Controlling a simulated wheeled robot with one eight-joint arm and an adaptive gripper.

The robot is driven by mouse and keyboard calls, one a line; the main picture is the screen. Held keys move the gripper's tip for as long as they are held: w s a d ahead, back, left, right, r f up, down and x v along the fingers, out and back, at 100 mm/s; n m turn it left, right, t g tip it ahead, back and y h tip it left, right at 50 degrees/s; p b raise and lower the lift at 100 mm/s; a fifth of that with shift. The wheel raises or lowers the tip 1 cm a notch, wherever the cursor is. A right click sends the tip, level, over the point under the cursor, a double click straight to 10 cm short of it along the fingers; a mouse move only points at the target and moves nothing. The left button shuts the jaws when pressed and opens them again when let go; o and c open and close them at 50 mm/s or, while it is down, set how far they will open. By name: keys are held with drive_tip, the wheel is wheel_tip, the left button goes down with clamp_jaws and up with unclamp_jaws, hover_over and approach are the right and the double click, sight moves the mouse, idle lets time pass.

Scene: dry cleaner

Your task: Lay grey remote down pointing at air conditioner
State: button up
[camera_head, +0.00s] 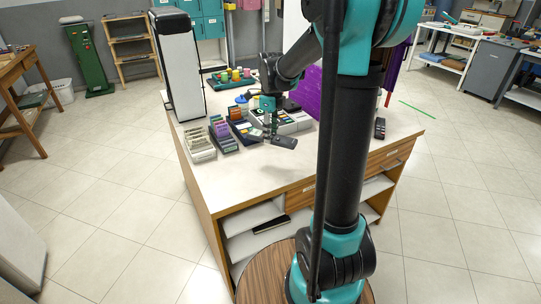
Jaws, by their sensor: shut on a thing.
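My gripper (271,131) is over the front part of the white-topped counter, pointing down. It is shut on the grey remote (285,142), a small dark grey slab that sticks out to the right of the fingertips. Whether the remote touches the counter top is too small to tell. A tall white unit with a black top (181,72) stands at the counter's left back corner; it may be the air conditioner, but I cannot be sure. A second, darker remote-like device (380,128) lies on the counter at the right, apart from my gripper.
The counter (222,180) has bare room along its front. Several racks of coloured cards (222,134) stand left of my gripper, with a grey device (292,122) behind it. A tray with coloured spools (232,77) is at the back.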

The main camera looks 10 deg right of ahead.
wheel_tip(320, 180, down, 10)
drive_tip(key=shift+f, duration=0.1)
idle(0.4)
drive_tip(key=shift+f, duration=0.1)
drive_tip(key=o, duration=1.3)
drive_tip(key=shift+c, duration=0.2)
wheel_tip(320, 180, up, 12)
drive_tip(key=s+d+f+n+t, duration=0.2)
drive_tip(key=s+f+n, duration=0.3)
drive_tip(key=s+n, duration=0.6)
drive_tip(key=s+d+f+n+t, duration=0.2)
drive_tip(key=s+f+n, duration=0.4)
drive_tip(key=s+n, duration=0.5)
drive_tip(key=shift+n, duration=1.4)
